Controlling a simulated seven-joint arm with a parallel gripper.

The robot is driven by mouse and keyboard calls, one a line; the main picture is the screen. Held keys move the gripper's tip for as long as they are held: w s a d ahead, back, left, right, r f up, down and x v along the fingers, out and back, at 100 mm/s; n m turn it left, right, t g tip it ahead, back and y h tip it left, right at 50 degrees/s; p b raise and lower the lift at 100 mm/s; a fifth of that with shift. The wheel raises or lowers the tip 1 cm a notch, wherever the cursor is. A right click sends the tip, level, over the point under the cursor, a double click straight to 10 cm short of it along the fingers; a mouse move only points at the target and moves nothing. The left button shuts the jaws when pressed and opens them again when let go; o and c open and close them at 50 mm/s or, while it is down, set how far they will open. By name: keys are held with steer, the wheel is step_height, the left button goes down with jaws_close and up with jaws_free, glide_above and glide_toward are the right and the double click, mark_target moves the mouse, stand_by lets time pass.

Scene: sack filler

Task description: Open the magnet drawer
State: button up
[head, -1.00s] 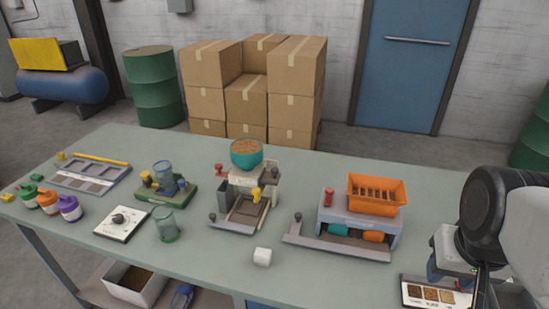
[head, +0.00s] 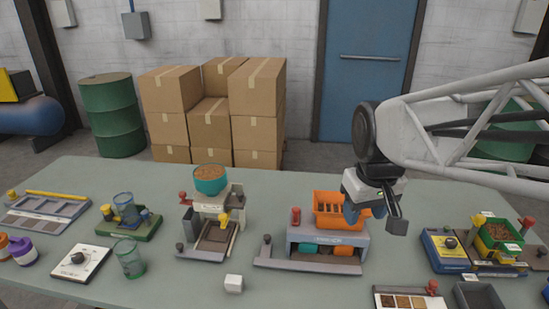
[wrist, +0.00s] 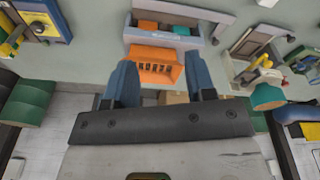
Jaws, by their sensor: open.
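The grey-blue machine (head: 355,241) with an orange slotted hopper (head: 328,208) stands right of the table's middle. Its front lettering is too small to read surely. Teal and orange pieces show in its front opening. A long grey bar (head: 310,266) with a dark knob (head: 267,239) at its left end runs along its front. My gripper (head: 366,212) is open and empty, above the hopper's right side in the head view. In the wrist view the hopper (wrist: 152,66) shows between the fingers of my gripper (wrist: 161,75); contact cannot be told.
A white cube (head: 233,284) lies left of the bar. A cream stand with a teal bowl (head: 210,180) is further left. A blue and yellow unit with a green bin (head: 500,237) is on the right. A sample card (head: 400,301) lies in front.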

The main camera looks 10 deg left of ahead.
steer(key=w+a+n+g, duration=0.1)
steer(key=w+a+n, duration=0.4)
steer(key=w+a, duration=0.8)
steer(key=n, duration=0.4)
glide_above(240, 192)
step_height(240, 192, down, 3)
steer(key=shift+s+f+g, duration=0.1)
steer(key=shift+f+g, duration=0.1)
steer(key=shift+g, duration=0.2)
steer(key=shift+f, duration=3.9)
steer(key=shift+c, duration=0.4)
jaws_close()
